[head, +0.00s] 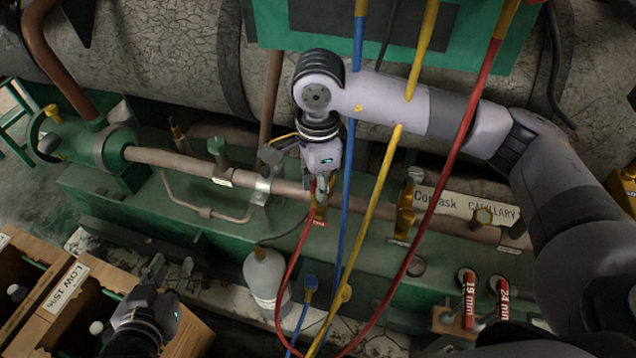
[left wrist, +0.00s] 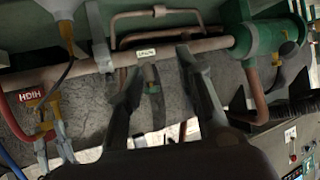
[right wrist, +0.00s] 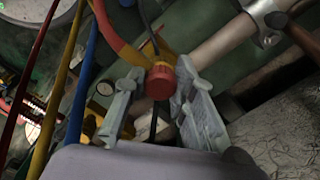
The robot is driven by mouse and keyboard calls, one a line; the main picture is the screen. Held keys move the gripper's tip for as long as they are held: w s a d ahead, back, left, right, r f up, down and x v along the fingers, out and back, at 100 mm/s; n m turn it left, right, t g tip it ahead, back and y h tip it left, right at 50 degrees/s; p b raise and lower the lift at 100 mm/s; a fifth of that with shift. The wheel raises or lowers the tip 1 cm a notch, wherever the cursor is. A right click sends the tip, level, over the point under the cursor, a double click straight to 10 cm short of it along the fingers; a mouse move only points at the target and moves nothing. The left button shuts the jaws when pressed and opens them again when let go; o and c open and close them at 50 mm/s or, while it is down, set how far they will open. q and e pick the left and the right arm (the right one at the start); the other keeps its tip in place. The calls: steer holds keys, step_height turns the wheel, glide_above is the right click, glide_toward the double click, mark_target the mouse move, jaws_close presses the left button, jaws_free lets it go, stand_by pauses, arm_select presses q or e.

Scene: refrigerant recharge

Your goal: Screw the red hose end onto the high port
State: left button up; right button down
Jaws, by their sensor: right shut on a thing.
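The high port (head: 320,206) is a brass fitting on the long pipe, with a red tag (head: 319,223) below it. The tag reads HIGH in the left wrist view (left wrist: 30,96). My right gripper (head: 325,186) is at this port, coming from above. In the right wrist view its fingers (right wrist: 158,105) are shut around the red hose end (right wrist: 160,82), with the brass fitting right behind it. The red hose (right wrist: 108,28) runs away from there. I cannot tell whether the threads are engaged. My left gripper (head: 148,318) is low at the left; its fingers (left wrist: 165,100) are apart and empty.
Blue (head: 347,190), yellow (head: 385,165) and red hoses hang down across the middle. A white bottle (head: 265,280) stands below the pipe. Cardboard boxes (head: 85,305) are at lower left. Another brass valve (head: 405,222) and red-handled tools (head: 468,300) are at the right.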

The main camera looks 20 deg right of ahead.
arm_select(q)
steer(key=shift+w+d+r+t+h+b, duration=0.15)
steer(key=shift+w+d+r+t+b, duration=0.1)
steer(key=shift+w+r+t, duration=0.45)
steer(key=shift+w+d+r+t+h+b, duration=0.2)
steer(key=shift+w+r+t, duration=0.15)
steer(key=shift+r, duration=0.65)
arm_select(e)
steer(key=shift+f, duration=0.45)
stand_by(0.4)
arm_select(q)
steer(key=shift+w+d+r+t+h+b, duration=0.1)
steer(key=shift+w+d+r+t+b, duration=0.1)
steer(key=shift+r+t, duration=0.3)
steer(key=shift+w+d+r+t+h+b, duration=0.15)
steer(key=shift+r+t, duration=0.2)
steer(key=shift+r, duration=0.4)
steer(key=shift+w+d+r+t+h+b, duration=0.1)
steer(key=shift+w+d+r+t, duration=0.1)
steer(key=shift+r+t, duration=0.3)
arm_select(e)
steer(key=shift+f, duration=0.5)
stand_by(0.5)
arm_select(q)
steer(key=shift+r, duration=0.15)
